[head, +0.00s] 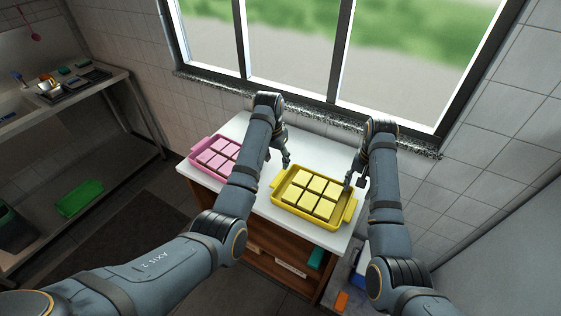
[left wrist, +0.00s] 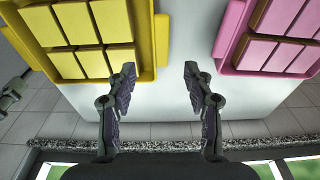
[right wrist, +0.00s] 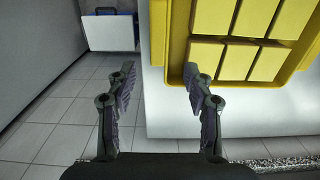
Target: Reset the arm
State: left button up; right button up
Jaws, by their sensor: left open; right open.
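My left gripper (head: 285,160) is open and empty above the white table top, between the pink tray and the yellow tray. Its two spread fingers also show in the left wrist view (left wrist: 158,85). My right gripper (head: 354,184) is open and empty by the right end of the yellow tray. Its spread fingers show in the right wrist view (right wrist: 160,85), with the left finger over the floor and the right finger close to the tray's edge in the picture. My left arm hides part of the pink tray's right side in the head view.
The yellow tray (head: 335,226) holds several pale yellow-topped blocks. The pink tray (head: 193,162) holds pink-topped blocks. Both sit on the white table (head: 236,124), below a window. A shelf with several items (head: 290,267) lies under the table. A sink counter stands at the left.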

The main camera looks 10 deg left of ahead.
notch_tip(320, 180, up, 3)
jog(key=shift+f, duration=0.1)
dwell(0.4)
